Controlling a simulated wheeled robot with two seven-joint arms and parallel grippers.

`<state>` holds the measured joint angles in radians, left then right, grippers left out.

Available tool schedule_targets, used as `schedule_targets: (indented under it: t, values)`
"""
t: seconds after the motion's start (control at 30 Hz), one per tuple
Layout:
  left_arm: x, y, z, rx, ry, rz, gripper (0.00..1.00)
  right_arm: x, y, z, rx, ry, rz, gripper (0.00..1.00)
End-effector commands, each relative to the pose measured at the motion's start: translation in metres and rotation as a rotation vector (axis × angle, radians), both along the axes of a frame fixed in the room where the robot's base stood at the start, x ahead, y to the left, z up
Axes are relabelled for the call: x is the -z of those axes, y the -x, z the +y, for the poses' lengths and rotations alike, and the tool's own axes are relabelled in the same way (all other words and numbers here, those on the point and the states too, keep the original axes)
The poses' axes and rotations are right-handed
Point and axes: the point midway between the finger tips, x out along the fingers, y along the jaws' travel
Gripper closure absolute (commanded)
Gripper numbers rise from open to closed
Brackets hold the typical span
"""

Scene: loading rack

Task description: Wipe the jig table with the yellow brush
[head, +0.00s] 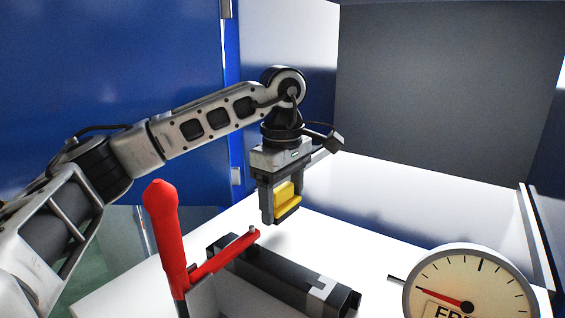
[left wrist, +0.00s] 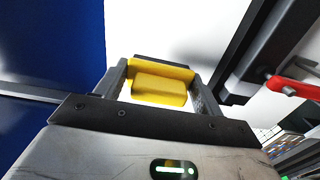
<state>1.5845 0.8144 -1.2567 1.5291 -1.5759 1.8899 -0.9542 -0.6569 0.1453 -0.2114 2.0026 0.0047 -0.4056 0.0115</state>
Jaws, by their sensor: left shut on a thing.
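The yellow brush (head: 285,196) is held between the fingers of my left gripper (head: 281,203), with a dark strip along its lower edge. In the left wrist view the brush (left wrist: 160,88) sits between the two fingers of the left gripper (left wrist: 163,92). The jig table (head: 215,296) is a white surface below, with the brush over its back part. I cannot tell whether the brush touches it. My right gripper is in neither view.
A red-handled clamp (head: 168,232) and a dark bar-shaped fixture (head: 285,272) stand on the table in front of the brush. A round dial gauge (head: 470,280) is at the lower right. Blue (head: 110,90) and grey (head: 450,90) walls enclose the back. White surface right of the gripper looks clear.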

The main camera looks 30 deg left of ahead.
Motion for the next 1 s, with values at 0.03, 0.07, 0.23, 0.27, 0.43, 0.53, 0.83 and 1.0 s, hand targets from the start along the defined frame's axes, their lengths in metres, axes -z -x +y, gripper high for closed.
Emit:
schedule_targets:
  t: [0.03, 0.07, 0.23, 0.27, 0.43, 0.53, 0.83, 1.0]
  values:
    - [-0.007, 0.000, 0.000, 0.000, -0.001, 0.004, 0.53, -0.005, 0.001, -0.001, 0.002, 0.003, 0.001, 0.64]
    - [-0.010, 0.001, 0.000, 0.000, -0.001, 0.004, 0.53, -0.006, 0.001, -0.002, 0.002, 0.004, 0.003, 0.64]
    - [-0.025, 0.001, 0.001, -0.001, -0.001, 0.004, 0.53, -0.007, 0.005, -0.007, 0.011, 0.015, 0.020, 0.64]
    - [-0.028, 0.001, 0.001, -0.002, -0.001, 0.004, 0.53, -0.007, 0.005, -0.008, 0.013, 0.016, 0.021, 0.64]
    - [-0.040, 0.001, 0.002, -0.006, -0.001, 0.002, 0.53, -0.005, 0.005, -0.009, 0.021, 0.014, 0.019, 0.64]
    - [-0.048, 0.002, 0.003, -0.008, -0.001, 0.001, 0.53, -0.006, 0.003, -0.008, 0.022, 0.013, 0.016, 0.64]
    - [-0.054, 0.003, 0.005, -0.010, -0.001, 0.004, 0.53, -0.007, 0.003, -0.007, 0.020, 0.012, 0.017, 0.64]
    - [-0.054, 0.003, 0.005, -0.010, -0.001, 0.004, 0.53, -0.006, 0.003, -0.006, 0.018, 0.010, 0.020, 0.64]
